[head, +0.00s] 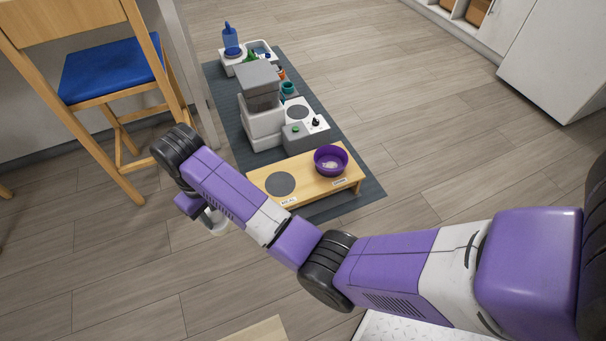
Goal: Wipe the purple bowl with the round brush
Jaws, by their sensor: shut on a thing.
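The purple bowl (331,160) stands upright at the right end of a low wooden stand (310,179). A small whitish patch shows inside it. My gripper (204,213) is at the end of my arm, left of the stand, and is mostly hidden behind my own wrist. It is shut on a pale, rounded thing (218,224), of which only a part shows. I cannot tell from this view whether that is the round brush. The gripper is apart from the bowl, with the grey round pad (280,184) of the stand between them.
A dark mat (360,185) lies under the stand. Behind the stand are a grey-and-white feeder (262,110), a white unit with a dial (305,125), a teal cup (288,88) and a blue item (231,40). A wooden chair (110,70) stands left. The floor to the right is clear.

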